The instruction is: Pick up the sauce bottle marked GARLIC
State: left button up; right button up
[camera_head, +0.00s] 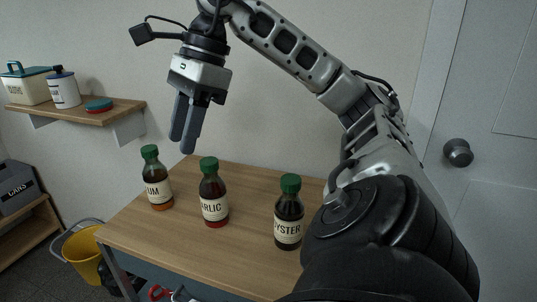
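The sauce bottle whose label reads "ARLIC" (214,196), its first letter turned out of sight, stands upright on the wooden table (178,238). It has a green cap and dark red contents. It is the middle one of three bottles. My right gripper (183,146) hangs in the air above and a little left of it, fingers pointing down. Its two fingers look close together with nothing between them, but the angle does not show whether they are open. It touches no bottle. My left gripper is out of view.
A bottle ending in "UM" (157,181) stands to the left and one reading "YSTER" (288,214) to the right, near my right arm. A wall shelf (87,115) holds canisters. A yellow bucket (84,262) is on the floor. A door is at right.

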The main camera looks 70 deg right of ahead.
aim_at(213, 188)
jog(key=z, duration=0.1)
jog(key=i, duration=0.85)
jog(key=z, duration=1.05)
